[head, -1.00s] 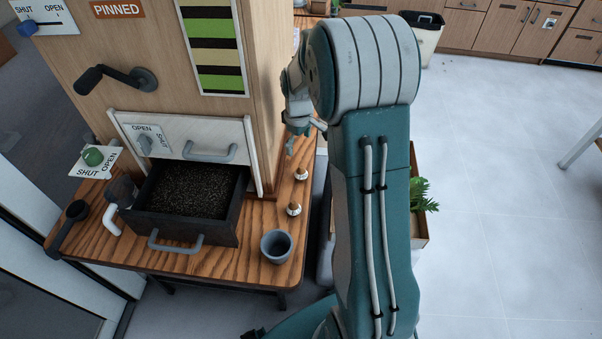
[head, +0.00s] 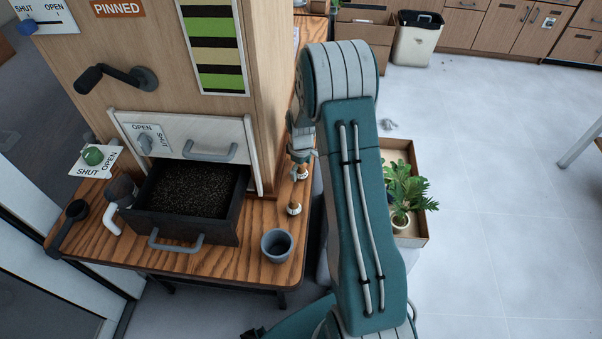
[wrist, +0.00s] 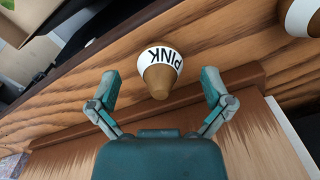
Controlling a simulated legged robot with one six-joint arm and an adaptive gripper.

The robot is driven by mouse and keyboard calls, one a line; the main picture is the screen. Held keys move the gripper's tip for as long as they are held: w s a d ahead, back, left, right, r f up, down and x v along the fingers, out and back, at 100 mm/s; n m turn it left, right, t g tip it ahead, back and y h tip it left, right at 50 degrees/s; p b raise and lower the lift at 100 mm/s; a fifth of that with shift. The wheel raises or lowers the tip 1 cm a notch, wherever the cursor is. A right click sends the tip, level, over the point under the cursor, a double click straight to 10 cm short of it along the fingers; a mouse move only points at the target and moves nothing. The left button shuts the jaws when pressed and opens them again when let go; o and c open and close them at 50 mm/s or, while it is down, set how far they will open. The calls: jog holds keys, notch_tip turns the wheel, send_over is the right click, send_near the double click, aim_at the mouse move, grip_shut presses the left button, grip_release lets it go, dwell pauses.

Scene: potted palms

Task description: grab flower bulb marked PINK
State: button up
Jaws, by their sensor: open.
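The flower bulb marked PINK (wrist: 160,72) is in the middle of the wrist view, brown with a white band that reads PINK upside down. It rests on the wooden table top (wrist: 90,97). My gripper (wrist: 160,88) is open, with one finger on each side of the bulb and clear gaps to it. In the head view, my gripper (head: 300,162) is over the table's right side, just above a bulb (head: 302,172) that it partly covers. A second bulb (head: 293,208) stands nearer on the table; its label is not readable there.
A soil drawer (head: 195,195) stands open below the wooden cabinet (head: 215,105), left of my gripper. A blue-grey pot (head: 277,246) stands near the table's front corner. A box of potted plants (head: 412,238) is right of my arm. A second bulb shows at the wrist view's upper right (wrist: 302,17).

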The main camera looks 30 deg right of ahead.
jog(key=shift+f, duration=0.55)
jog(key=c, duration=1.1)
jog(key=shift+c, duration=0.2)
